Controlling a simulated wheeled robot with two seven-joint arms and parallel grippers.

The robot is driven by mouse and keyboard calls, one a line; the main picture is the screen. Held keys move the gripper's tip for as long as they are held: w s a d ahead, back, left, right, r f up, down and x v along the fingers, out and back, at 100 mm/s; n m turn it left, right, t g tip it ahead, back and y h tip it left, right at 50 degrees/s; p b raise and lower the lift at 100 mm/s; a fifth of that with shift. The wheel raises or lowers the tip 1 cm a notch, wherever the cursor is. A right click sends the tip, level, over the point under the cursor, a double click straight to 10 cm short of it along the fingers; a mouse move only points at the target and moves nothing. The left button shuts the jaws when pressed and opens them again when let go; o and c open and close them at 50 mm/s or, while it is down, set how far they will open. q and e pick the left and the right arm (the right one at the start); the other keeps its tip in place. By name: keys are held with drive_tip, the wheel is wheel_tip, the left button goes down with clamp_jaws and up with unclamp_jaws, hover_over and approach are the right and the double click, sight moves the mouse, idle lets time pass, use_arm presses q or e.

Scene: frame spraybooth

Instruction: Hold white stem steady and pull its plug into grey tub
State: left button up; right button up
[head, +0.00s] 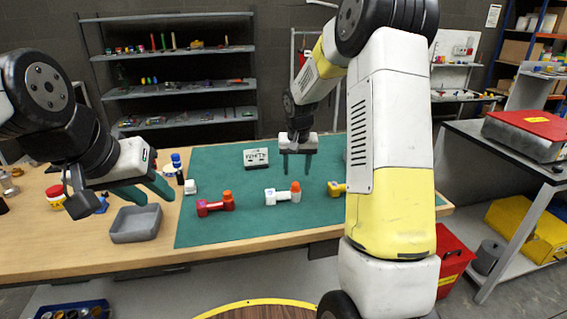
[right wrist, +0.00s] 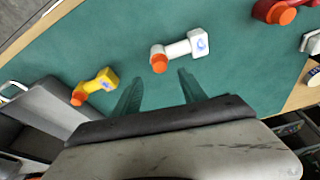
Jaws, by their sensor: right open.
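The white stem (head: 271,197) lies on the green mat with its orange plug (head: 296,191) at its right end. In the right wrist view the white stem (right wrist: 186,48) and plug (right wrist: 159,63) lie just beyond my fingertips. My right gripper (head: 297,174) is open and empty, pointing down above and behind the stem, apart from it. My left gripper (head: 150,198) has its green fingers spread, nothing seen between them, above and behind the empty grey tub (head: 136,237). The tub stands on the wood left of the mat.
A red stem (head: 215,207) with an orange plug lies left of the white one. A small sign (head: 256,158) stands behind. Blue-capped bottles (head: 177,165) stand near my left gripper.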

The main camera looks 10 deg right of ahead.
sight(296, 184)
drive_tip(key=x, duration=0.6)
drive_tip(key=shift+f, duration=0.3)
drive_tip(key=shift+c, duration=0.4)
